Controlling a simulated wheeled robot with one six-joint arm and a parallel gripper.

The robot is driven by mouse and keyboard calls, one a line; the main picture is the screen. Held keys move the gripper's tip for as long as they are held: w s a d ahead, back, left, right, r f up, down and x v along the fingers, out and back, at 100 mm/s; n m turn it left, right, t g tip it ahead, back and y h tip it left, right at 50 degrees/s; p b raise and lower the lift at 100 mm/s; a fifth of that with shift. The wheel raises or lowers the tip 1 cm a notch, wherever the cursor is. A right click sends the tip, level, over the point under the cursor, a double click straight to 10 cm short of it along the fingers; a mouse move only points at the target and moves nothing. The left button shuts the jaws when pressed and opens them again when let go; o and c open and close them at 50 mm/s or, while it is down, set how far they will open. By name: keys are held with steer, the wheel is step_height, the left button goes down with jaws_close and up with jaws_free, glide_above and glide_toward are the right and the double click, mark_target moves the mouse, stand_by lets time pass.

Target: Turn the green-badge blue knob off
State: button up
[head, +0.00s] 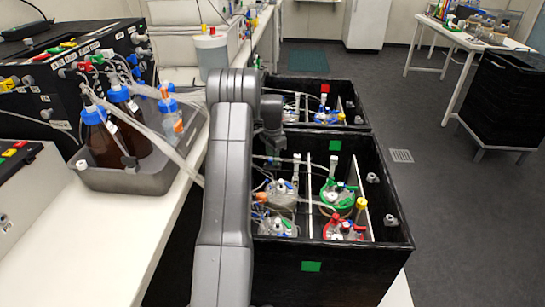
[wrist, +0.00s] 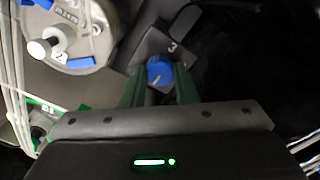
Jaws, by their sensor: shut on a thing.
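The blue knob (wrist: 160,72) shows in the wrist view, round, with a pale pointer line toward its lower left. It sits on a dark mount beside a plate marked 3. My gripper (wrist: 160,78) is shut on the knob, one greenish finger on each side. In the head view my gripper (head: 272,145) points down near the back left of the near black box (head: 385,185), and the knob is hidden there. Green badges mark that box's back wall (head: 334,145) and front wall (head: 311,266).
A grey-lidded vessel (wrist: 70,35) with blue clips lies close to my gripper's left. In the near box stand vessels with green (head: 338,195) and red (head: 345,229) lids. A farther box has a red badge (head: 325,88). The white bench (head: 90,240) holds brown bottles (head: 100,140).

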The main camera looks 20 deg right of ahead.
stand_by(0.4)
steer(key=o, duration=1)
steer(key=shift+r, duration=0.1)
step_height(320, 180, up, 14)
steer(key=shift+f, duration=0.15)
steer(key=shift+f, duration=0.1)
step_height(320, 180, down, 14)
steer(key=shift+r, duration=0.15)
steer(key=shift+r, duration=0.1)
stand_by(0.4)
